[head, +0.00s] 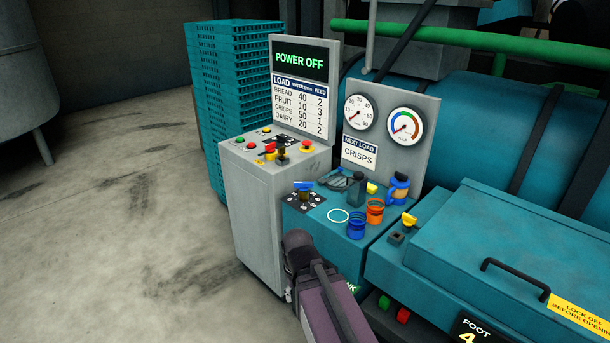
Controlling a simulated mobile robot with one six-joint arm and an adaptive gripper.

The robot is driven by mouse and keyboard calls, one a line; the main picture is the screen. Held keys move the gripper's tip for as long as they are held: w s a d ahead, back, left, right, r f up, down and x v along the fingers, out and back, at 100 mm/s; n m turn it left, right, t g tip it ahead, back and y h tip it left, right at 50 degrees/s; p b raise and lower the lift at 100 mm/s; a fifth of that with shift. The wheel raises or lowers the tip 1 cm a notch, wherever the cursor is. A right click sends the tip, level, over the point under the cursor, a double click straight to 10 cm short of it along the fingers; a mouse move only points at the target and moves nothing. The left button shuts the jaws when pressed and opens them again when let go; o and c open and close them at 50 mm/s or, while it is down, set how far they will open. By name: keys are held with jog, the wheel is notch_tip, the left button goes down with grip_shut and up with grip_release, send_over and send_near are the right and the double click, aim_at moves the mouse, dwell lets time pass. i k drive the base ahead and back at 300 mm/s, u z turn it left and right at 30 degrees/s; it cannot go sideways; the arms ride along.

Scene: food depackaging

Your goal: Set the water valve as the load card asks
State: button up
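The load card (360,154) on the grey gauge panel reads "NEXT LOAD CRISPS". The load table (300,103) lists crisps with water 50 and feed 1. A blue handle (303,185), apparently the water valve, sits over a black plate with white marks (304,200) on the teal bench; its exact setting is too small to read. The left gauge (360,112) has a scale up to 60, and its red needle points low, to the lower left. My purple and dark arm shows at bottom centre, short of the bench. I cannot make out my gripper's fingers.
The display (300,61) reads "POWER OFF". A grey control cabinet (262,200) carries buttons and a lever. Blue and orange cups (356,225) and small items crowd the bench. A teal lid (530,240) with a black handle is at right. Open floor lies left.

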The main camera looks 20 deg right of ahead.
aim_at(303, 186)
jog(key=z, duration=0.4)
jog(key=i, duration=0.85)
jog(key=z, duration=0.45)
